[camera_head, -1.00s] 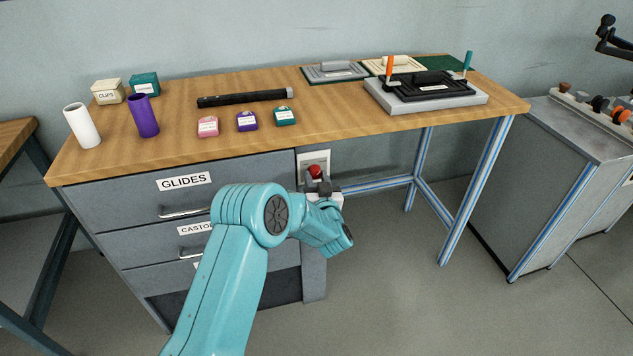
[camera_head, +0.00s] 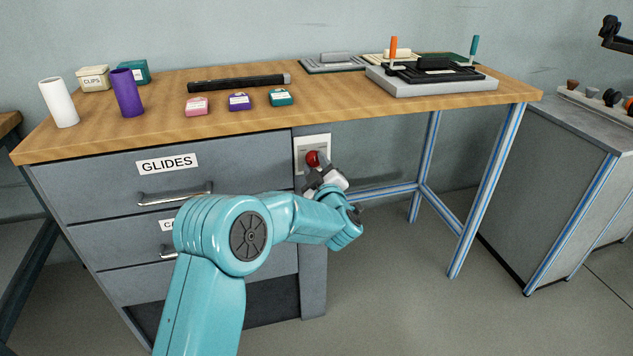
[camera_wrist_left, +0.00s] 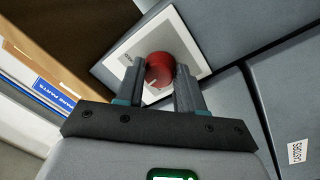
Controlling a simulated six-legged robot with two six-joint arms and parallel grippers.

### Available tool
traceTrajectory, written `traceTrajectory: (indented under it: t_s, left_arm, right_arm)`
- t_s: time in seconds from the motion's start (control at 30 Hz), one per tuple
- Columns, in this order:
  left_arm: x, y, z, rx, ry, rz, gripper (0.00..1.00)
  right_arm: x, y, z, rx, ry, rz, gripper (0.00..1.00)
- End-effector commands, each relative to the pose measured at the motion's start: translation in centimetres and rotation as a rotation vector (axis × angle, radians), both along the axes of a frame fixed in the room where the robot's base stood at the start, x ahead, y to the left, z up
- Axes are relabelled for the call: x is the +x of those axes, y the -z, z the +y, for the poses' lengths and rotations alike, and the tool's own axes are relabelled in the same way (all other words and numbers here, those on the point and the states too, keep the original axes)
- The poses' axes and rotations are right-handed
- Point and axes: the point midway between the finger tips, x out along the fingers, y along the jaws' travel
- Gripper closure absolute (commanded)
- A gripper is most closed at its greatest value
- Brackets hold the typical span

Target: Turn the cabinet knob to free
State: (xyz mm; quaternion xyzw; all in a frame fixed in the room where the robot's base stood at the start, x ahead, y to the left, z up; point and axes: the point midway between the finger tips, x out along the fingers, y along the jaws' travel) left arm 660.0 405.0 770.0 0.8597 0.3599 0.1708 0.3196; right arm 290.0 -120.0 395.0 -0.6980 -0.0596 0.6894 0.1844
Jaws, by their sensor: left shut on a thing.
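The red cabinet knob (camera_head: 312,158) sits on a white plate (camera_head: 324,140) on the cabinet's front, just under the worktop and right of the GLIDES drawer. My left gripper (camera_head: 318,172) reaches up to it from below. In the left wrist view the red knob (camera_wrist_left: 159,69) is between the two fingers of my left gripper (camera_wrist_left: 160,75), which are shut on it. A small pale mark shows on the knob's face. Markings on the plate are partly hidden by the fingers. My right gripper is out of view.
The GLIDES drawer (camera_head: 167,177) has a bar handle (camera_head: 175,195) left of the knob. The wooden worktop (camera_head: 340,110) overhangs the plate. My left arm hides part of the lower drawers. Open space lies under the worktop to the right, before the table leg (camera_head: 487,190).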

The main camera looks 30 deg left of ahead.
Motion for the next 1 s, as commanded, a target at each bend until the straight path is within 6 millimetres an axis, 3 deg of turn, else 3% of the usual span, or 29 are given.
traceTrajectory:
  t_s: [0.03,0.4,0.7,1.0]
  left_arm:
    - [0.0,0.6,0.0,-0.026,0.001,-0.037,0.93]
    - [0.1,0.4,-0.1,-0.242,0.001,-0.288,0.93]
    - [0.2,0.1,-0.1,-0.362,0.001,-0.427,0.93]
    - [0.2,-0.1,-0.1,-0.415,0.001,-0.489,0.93]
  right_arm:
    - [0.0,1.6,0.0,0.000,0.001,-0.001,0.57]
    - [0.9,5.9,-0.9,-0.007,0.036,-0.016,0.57]
    - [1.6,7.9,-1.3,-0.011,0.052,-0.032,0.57]
    - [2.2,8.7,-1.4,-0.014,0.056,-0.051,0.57]
